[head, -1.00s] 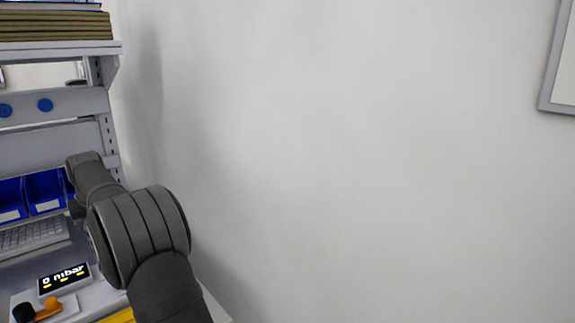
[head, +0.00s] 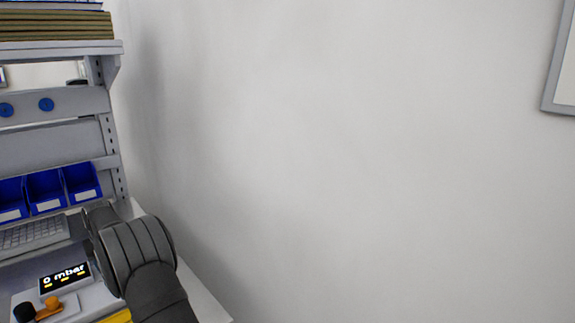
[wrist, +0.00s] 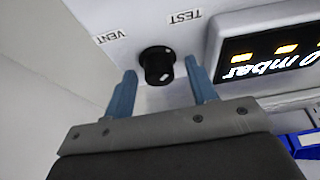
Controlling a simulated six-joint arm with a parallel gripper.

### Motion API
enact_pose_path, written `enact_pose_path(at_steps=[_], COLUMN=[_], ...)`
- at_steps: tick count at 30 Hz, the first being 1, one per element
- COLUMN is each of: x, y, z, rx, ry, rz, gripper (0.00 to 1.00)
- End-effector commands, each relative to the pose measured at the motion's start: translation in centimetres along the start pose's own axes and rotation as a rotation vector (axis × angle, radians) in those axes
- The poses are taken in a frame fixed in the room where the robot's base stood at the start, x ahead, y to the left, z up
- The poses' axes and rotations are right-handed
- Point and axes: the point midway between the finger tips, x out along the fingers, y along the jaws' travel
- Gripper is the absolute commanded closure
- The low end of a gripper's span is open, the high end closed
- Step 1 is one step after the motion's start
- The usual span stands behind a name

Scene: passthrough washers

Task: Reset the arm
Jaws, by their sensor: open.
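A black knob (wrist: 158,64) shows beyond the fingertips, on a white panel (wrist: 140,20) between the labels VENT (wrist: 112,36) and TEST (wrist: 184,17). The fingers appear apart from the knob, but the distance is hard to tell. In the head view my dark grey arm stands at the lower left, and the gripper is out of sight there.
A pressure display (head: 64,278) reads 0 mbar; an orange handle (head: 52,303) and a black knob (head: 24,312) are in front of it. A keyboard (head: 32,233) and blue bins (head: 46,190) stand behind.

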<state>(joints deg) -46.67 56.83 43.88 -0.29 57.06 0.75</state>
Motion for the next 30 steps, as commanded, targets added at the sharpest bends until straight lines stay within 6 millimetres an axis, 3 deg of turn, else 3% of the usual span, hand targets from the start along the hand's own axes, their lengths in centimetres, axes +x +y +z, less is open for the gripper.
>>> enact_pose_path(at_steps=[5,30], x=[-0.6,-17.9], y=[0.1,0.8], z=[-0.2,-0.2], rx=[-0.098,-0.093], ry=[0.007,0.008], rz=[-0.042,-0.038], gripper=[0.48,0.48])
